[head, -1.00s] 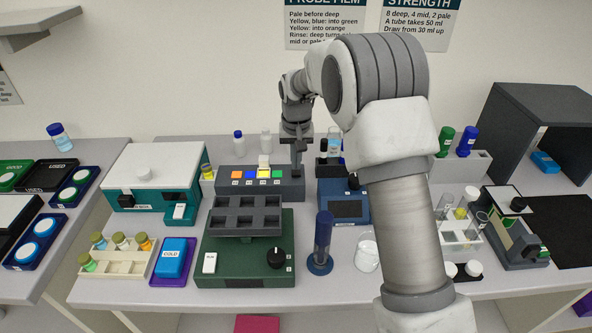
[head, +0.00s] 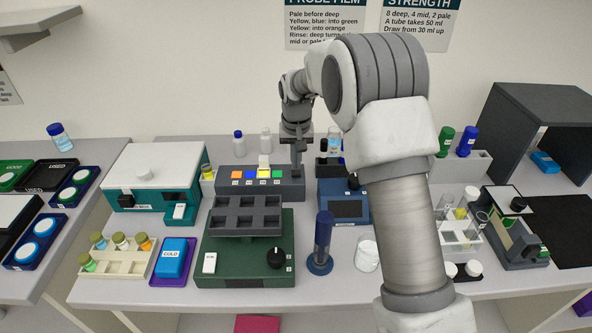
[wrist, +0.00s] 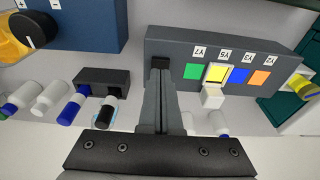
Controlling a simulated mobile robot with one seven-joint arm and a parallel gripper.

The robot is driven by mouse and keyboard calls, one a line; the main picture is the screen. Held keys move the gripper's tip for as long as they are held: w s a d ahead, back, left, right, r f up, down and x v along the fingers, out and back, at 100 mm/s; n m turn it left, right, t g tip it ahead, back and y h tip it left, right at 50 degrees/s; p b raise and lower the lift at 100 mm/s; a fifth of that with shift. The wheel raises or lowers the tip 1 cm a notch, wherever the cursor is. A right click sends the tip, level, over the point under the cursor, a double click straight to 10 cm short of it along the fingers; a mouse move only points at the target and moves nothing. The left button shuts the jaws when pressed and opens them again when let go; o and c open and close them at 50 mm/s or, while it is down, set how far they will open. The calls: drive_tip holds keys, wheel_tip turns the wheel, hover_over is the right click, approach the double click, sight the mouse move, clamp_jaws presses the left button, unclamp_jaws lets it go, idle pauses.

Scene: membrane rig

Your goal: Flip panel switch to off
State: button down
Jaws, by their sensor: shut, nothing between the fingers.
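The dark grey panel (head: 240,188) stands at the back of the middle bench with a row of orange, blue, yellow and green squares on it. In the wrist view the panel (wrist: 280,58) shows labels above the squares. A small black block (wrist: 160,63), possibly the switch, sits at the panel's end beside the green square. My gripper (wrist: 162,78) is shut and empty, its fingertips right at this block. Whether they touch it I cannot tell. In the head view my gripper (head: 298,168) is over the panel's right end. The block's position, on or off, is not clear.
A white block (head: 264,160) stands by the yellow square. A blue unit with a black knob (head: 345,208) is right of the panel. A green unit with a grey tray (head: 246,215) is in front. Bottles (head: 239,144) stand behind.

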sight(297, 174)
drive_tip(key=shift+f+b, duration=0.6)
drive_tip(key=shift+f, duration=0.35)
idle(0.3)
drive_tip(key=shift+r, duration=0.15)
drive_tip(key=shift+r+p, duration=2.4)
drive_tip(key=shift+r, duration=1)
drive_tip(key=s+d+r+t, duration=0.1)
drive_tip(key=s+d+r, duration=0.3)
drive_tip(key=s+r, duration=0.4)
drive_tip(key=s+d+r+t, duration=0.1)
drive_tip(key=s+d+r, duration=0.3)
drive_tip(key=s+r, duration=0.4)
drive_tip(key=s+d+t, duration=0.1)
drive_tip(key=s+d, duration=0.1)
drive_tip(key=s, duration=0.8)
drive_tip(key=s+d, duration=0.2)
drive_tip(key=s, duration=0.8)
drive_tip(key=shift+d+t, duration=0.15)
drive_tip(key=shift+t, duration=0.25)
